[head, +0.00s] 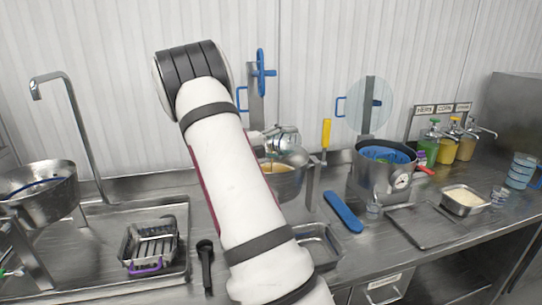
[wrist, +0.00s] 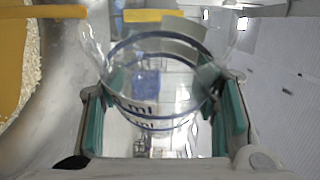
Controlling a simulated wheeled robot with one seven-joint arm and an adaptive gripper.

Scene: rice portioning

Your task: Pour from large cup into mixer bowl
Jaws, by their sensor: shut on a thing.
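The large cup (wrist: 150,95) is clear, with blue rings and dark "ml" marks. My gripper (wrist: 162,118) is shut on it, with a teal pad on each side. In the head view the cup (head: 287,139) is held tilted above the mixer bowl (head: 290,185), and my gripper (head: 268,140) is partly hidden behind my arm. The metal bowl holds something yellow-orange. In the wrist view the bowl (wrist: 62,85) is at the left, with yellow liquid and pale grains at the edge. A small yellowish patch shows under the cup; I cannot tell if it is a falling stream.
A pot with a blue insert (head: 385,178) stands right of the bowl. A blue spatula (head: 343,212), a flat tray (head: 425,226) and a rice pan (head: 464,200) lie on the counter. A sink with a wire rack (head: 150,248) is at left. Sauce bottles (head: 448,145) stand at back right.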

